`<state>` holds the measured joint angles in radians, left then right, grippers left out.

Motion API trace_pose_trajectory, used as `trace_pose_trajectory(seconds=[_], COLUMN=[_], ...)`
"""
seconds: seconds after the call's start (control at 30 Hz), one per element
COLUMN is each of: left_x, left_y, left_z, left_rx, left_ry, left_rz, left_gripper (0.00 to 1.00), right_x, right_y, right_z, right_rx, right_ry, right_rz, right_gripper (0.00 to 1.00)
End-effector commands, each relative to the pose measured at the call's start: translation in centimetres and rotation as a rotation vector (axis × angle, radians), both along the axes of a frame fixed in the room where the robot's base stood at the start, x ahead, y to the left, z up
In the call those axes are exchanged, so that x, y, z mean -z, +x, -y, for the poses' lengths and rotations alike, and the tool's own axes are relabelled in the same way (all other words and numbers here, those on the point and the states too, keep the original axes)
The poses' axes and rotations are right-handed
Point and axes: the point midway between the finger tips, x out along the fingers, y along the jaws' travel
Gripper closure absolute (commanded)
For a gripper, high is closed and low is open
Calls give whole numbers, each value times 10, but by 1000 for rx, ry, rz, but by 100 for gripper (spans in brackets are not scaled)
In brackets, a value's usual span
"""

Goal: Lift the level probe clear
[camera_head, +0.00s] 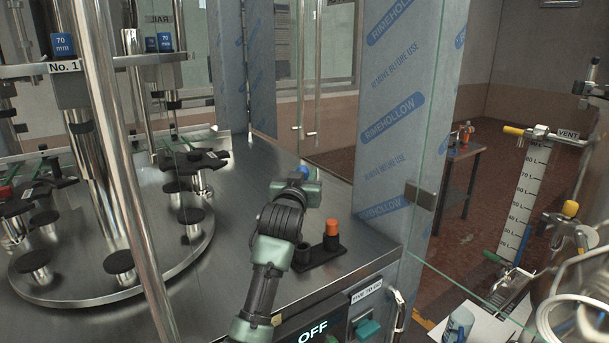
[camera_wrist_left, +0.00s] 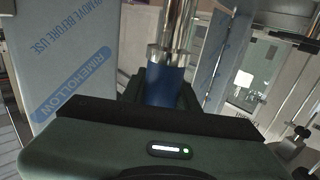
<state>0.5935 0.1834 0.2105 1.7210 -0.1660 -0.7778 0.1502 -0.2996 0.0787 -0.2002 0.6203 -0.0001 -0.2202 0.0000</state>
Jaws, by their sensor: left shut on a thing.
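My left gripper (camera_head: 306,182) is over the steel worktop, beyond a small black holder (camera_head: 322,251). In the left wrist view the gripper (camera_wrist_left: 163,92) is shut around a blue grip (camera_wrist_left: 165,88) with a shiny metal shaft (camera_wrist_left: 170,40); I take this to be the level probe. Only a bit of blue (camera_head: 303,170) shows at the gripper in the head view. Whether its end touches anything is hidden. An orange-topped black piece (camera_head: 331,228) stands upright in the holder, beside an open black socket (camera_head: 302,252). My right gripper is not in view.
A steel turntable (camera_head: 110,290) with black pads and upright posts stands at the left. A film-wrapped panel (camera_head: 385,110) and a glass pane with a handle (camera_head: 420,197) border the worktop at the right. A control panel reading OFF (camera_head: 312,332) is at the front.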

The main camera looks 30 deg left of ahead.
Motion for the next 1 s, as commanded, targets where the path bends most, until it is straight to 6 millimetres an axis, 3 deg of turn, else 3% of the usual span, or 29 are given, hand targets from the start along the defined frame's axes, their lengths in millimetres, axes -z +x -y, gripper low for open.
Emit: trace_pose_trajectory(seconds=[1.0], left_x=[61], left_y=[0], left_z=[0], left_rx=[0], left_ry=[0], left_rz=[1], left_gripper=[100], right_x=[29], right_y=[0], right_z=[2], right_rx=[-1], right_ry=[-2], right_rz=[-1], right_gripper=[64])
